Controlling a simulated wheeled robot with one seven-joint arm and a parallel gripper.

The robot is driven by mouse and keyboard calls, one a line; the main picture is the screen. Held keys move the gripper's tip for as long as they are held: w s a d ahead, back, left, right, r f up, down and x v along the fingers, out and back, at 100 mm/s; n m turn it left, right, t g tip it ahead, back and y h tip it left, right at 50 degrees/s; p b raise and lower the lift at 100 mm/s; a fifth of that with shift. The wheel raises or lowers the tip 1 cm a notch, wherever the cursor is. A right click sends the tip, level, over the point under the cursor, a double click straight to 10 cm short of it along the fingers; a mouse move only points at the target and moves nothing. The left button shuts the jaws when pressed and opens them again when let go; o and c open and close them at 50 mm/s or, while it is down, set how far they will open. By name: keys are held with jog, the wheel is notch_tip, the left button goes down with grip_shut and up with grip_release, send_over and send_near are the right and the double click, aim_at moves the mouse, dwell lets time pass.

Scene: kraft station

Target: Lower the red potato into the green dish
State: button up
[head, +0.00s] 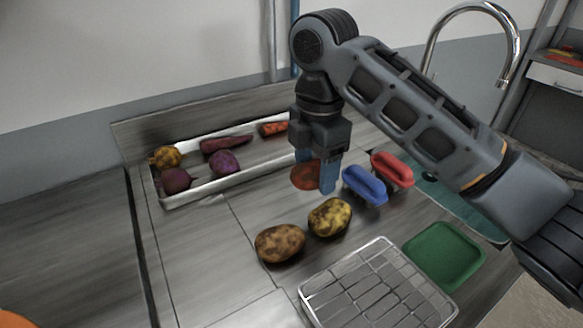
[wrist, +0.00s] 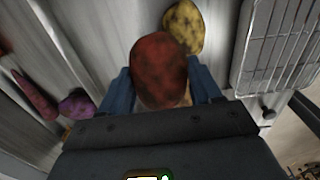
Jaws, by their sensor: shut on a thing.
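The red potato (head: 306,176) is held between the blue fingertips of my gripper (head: 318,172), above the counter near the vegetable tray. In the wrist view the red potato (wrist: 159,70) sits between the two blue fingers of my gripper (wrist: 163,88). The green dish (head: 444,255) lies at the right front of the counter, to the right of the wire rack, and looks empty. It is apart from my gripper, lower and to the right in the head view. I cannot make out the dish in the wrist view.
Two yellow-brown potatoes (head: 329,216) (head: 279,243) lie on the counter below my gripper. A wire rack (head: 376,290) stands in front of them. A blue brush (head: 365,186) and a red brush (head: 392,170) stand right of my gripper.

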jog(key=s+d+r+p, duration=0.2)
jog(key=d+r+p, duration=0.1)
jog(key=d, duration=0.3)
jog(key=s+d+r+p, duration=0.2)
jog(key=s+d+r, duration=0.1)
jog(key=d, duration=0.3)
jog(key=shift+s+d+f+b, duration=0.7)
jog(key=shift+d+f, duration=0.55)
jog(key=shift+d, duration=0.55)
jog(key=shift+s+d+f+b, duration=0.65)
jog(key=shift+d+f, duration=0.6)
jog(key=shift+d, duration=0.55)
jog(key=shift+s+d+f+b, duration=0.7)
jog(key=shift+d+f, duration=0.55)
jog(key=shift+d, duration=0.55)
jog(key=shift+f, duration=0.4)
jog(key=shift+f+b, duration=2)
jog(key=shift+f, duration=0.4)
jog(key=o, duration=1.2)
